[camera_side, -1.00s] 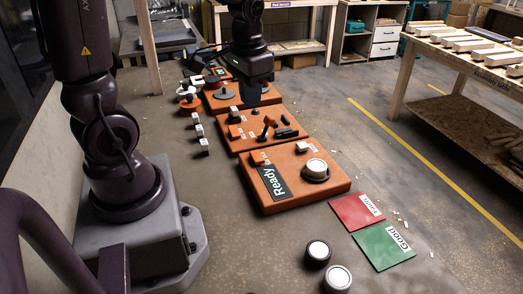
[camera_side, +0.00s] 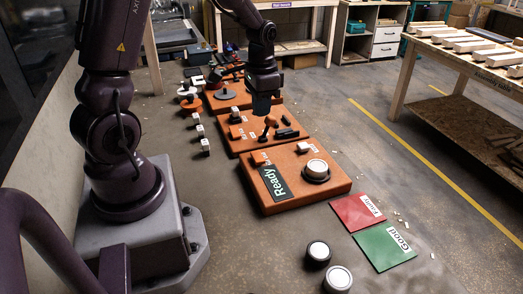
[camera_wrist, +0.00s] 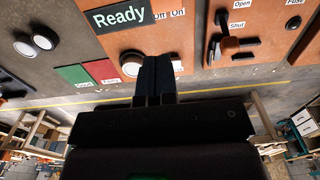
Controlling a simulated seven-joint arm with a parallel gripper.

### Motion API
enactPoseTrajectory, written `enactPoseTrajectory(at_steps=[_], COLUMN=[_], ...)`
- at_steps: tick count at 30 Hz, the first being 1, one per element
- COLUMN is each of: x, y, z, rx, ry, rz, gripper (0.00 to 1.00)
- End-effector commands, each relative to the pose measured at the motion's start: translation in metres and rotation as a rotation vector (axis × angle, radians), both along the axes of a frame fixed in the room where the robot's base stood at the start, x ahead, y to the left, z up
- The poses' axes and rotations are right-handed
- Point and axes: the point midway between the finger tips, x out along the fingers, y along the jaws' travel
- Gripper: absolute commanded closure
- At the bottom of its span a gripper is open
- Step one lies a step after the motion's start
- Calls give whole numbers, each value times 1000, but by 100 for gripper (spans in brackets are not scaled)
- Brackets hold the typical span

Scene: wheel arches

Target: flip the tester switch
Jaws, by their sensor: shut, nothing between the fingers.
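The tester is the orange board (camera_side: 325,187) with a dark "Ready" sign (camera_side: 272,182) and a round white button (camera_side: 316,167). In the wrist view the board (camera_wrist: 183,40) shows the sign (camera_wrist: 118,16) and small "Off" and "On" labels (camera_wrist: 168,14). My gripper (camera_side: 262,106) hangs above the middle orange board, behind the tester in the side view. In the wrist view its fingers (camera_wrist: 155,62) are together and empty, and they overlap the tester's edge beside the button (camera_wrist: 132,62).
Red (camera_side: 357,211) and green (camera_side: 384,247) plates and two round white-topped pieces (camera_side: 318,252) lie in front. Several small white-topped blocks line the left side.

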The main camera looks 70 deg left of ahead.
Motion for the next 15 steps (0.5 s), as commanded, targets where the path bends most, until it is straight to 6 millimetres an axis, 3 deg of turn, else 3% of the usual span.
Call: enactPoseTrajectory(at_steps=[15], x=[-1], y=[-1], z=[-103], rx=[-3], ry=[5], rz=[0], gripper=[100])
